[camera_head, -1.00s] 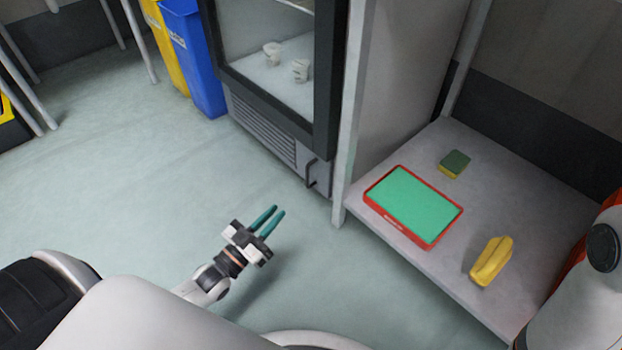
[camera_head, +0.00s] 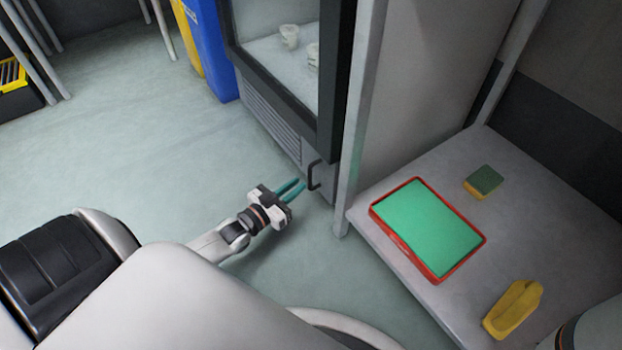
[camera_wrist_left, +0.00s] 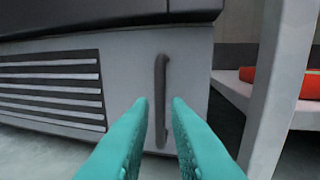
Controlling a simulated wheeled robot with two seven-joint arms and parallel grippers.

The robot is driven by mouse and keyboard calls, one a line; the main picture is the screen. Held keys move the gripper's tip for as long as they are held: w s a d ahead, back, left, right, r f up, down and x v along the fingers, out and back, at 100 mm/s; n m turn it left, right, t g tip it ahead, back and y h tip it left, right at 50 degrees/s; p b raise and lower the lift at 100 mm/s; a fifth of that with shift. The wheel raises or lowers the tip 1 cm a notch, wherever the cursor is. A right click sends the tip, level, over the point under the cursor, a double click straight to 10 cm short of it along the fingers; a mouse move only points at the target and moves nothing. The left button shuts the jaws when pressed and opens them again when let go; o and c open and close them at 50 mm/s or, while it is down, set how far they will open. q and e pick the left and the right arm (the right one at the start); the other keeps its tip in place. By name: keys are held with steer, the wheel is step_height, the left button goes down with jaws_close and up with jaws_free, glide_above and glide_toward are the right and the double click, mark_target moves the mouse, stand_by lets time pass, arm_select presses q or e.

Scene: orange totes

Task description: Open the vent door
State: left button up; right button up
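The vent door is the grey lower panel of the glass-fronted cabinet, with dark slats (camera_head: 270,126) and a dark upright handle (camera_head: 314,175) near its right edge. The door looks shut. My left gripper (camera_head: 297,188), with teal fingers, is just in front of the handle. In the left wrist view the handle (camera_wrist_left: 161,95) stands between and beyond the two fingertips (camera_wrist_left: 157,108), which are apart. Whether the fingertips reach around the handle cannot be told. My right gripper does not show.
A grey shelf (camera_head: 400,290) to the right holds a red tray with a green surface (camera_head: 428,228), a sponge (camera_head: 483,182) and a yellow object (camera_head: 513,308). Its post (camera_head: 350,160) stands close right of the handle. A blue bin (camera_head: 210,50) stands left. The floor in front is clear.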

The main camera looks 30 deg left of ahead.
mark_target(310, 187)
arm_select(q)
steer(key=w+b, duration=0.1)
steer(key=w, duration=0.2)
steer(key=w+d+b, duration=0.1)
steer(key=w, duration=0.1)
steer(key=shift+w+b, duration=0.3)
steer(key=shift+w, duration=0.1)
steer(key=shift+c, duration=0.6)
jaws_close()
